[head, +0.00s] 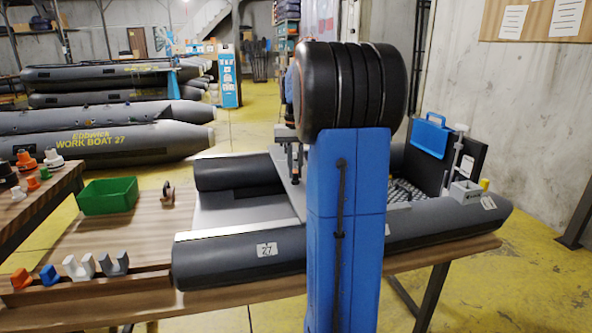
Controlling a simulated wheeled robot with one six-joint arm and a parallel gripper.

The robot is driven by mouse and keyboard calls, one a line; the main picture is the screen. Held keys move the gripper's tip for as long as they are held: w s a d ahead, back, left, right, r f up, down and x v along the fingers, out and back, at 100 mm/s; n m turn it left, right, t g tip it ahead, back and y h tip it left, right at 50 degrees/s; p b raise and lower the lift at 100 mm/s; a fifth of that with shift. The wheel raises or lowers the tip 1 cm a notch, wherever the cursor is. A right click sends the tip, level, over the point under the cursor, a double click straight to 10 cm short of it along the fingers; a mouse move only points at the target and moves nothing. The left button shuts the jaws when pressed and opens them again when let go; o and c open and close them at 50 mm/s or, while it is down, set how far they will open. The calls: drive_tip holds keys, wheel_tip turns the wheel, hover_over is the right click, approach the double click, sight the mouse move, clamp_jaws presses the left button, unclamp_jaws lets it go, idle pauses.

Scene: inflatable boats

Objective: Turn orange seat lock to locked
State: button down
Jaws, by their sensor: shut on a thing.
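My gripper (295,170) points down at the grey seat board (284,183) that lies across the grey inflatable boat (240,253). It is partly covered by my blue arm. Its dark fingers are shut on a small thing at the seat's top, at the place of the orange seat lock. The boat, marked 27, rests on a wooden bench.
A green bin (107,196) and a small brown part (168,194) are on the bench at left. Coloured clips (81,267) line its front edge. A blue case (429,136) and a grey box (465,191) are at the boat's right end. Other boats (100,135) lie behind.

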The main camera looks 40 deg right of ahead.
sight(294, 172)
drive_tip(key=shift+n, duration=1)
drive_tip(key=c, duration=1.7)
unclamp_jaws()
drive_tip(key=shift+r, duration=0.1)
wheel_tip(294, 172, up, 17)
drive_tip(key=shift+r, duration=0.15)
drive_tip(key=shift+a, duration=0.15)
